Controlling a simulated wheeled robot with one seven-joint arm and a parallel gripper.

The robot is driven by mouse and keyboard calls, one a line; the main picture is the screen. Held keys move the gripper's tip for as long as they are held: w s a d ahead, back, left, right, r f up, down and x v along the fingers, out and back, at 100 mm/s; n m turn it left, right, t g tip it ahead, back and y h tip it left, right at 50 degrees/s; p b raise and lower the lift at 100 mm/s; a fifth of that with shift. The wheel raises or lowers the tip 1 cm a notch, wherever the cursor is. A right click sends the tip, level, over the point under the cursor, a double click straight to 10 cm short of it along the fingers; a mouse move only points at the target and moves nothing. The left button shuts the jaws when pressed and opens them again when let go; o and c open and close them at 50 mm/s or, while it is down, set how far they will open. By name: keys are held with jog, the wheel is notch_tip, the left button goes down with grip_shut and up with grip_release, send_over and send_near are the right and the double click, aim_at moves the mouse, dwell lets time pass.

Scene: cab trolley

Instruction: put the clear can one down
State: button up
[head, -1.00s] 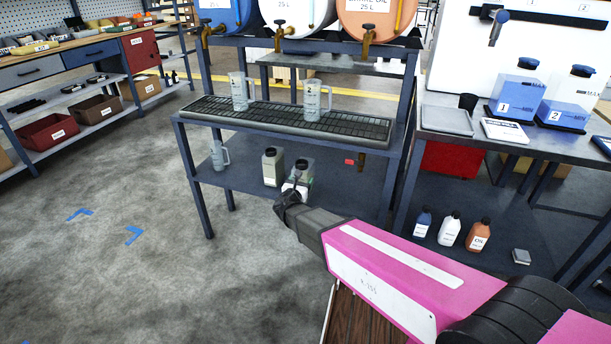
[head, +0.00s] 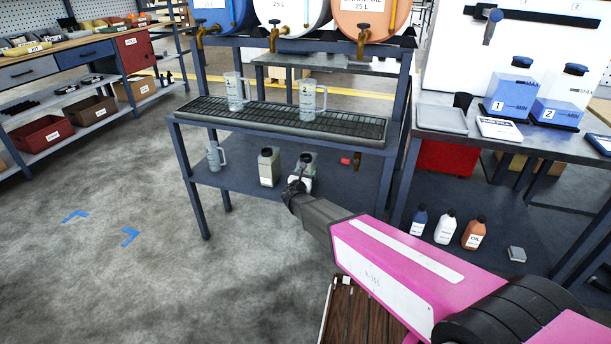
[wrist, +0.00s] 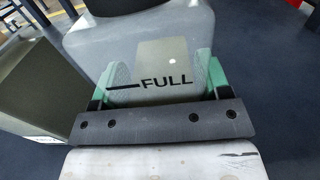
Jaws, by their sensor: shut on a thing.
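The clear can (wrist: 145,50) is a translucent grey container with a FULL line, seen close up in the wrist view. My gripper (wrist: 160,88) is shut on it, with a green finger on each side. In the head view the clear can (head: 305,165) shows at the lower shelf of the drum stand, partly hidden behind my gripper (head: 297,188). It looks upright. I cannot tell whether its base touches the shelf. A grey-olive can (head: 268,168) stands just left of it on the shelf, and its side (wrist: 40,85) is close by in the wrist view.
The lower shelf (head: 235,185) also holds a clear jug (head: 215,156) at left and a small red item (head: 346,160) at right. The grated shelf (head: 345,126) above carries two measuring jugs. Shelf room is free between the jug and the olive can.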

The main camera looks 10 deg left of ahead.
jog(key=shift+f, duration=0.15)
jog(key=o, duration=1.4)
jog(key=shift+s, duration=0.2)
jog(key=s, duration=1.1)
jog(key=shift+s+a, duration=0.35)
jog(key=shift+a, duration=0.1)
